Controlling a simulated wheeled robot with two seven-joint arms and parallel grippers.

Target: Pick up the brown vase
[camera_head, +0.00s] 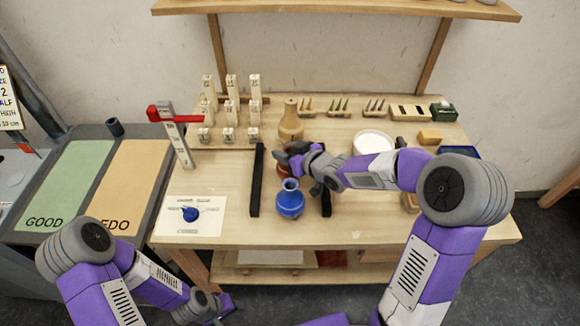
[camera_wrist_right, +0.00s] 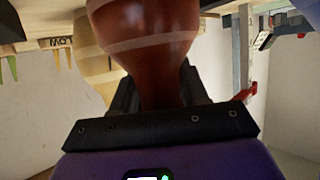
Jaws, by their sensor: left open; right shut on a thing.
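The brown vase (camera_wrist_right: 150,35) is glossy reddish brown with a pale band, and its narrower part sits between the fingers of my right gripper (camera_wrist_right: 155,95) in the right wrist view. In the head view the brown vase (camera_head: 283,171) is mostly hidden behind my right gripper (camera_head: 288,158) and the blue vase. My right gripper is shut on the brown vase. Whether the vase is clear of the table I cannot tell. My left gripper (camera_head: 222,304) is open and empty, low in front of the table.
A blue vase (camera_head: 290,200) stands just in front of the brown one, between two black bars (camera_head: 256,180). A tan vase (camera_head: 291,122) stands behind. A white disc (camera_head: 373,143) lies to the right, and a paper sheet (camera_head: 190,222) at front left.

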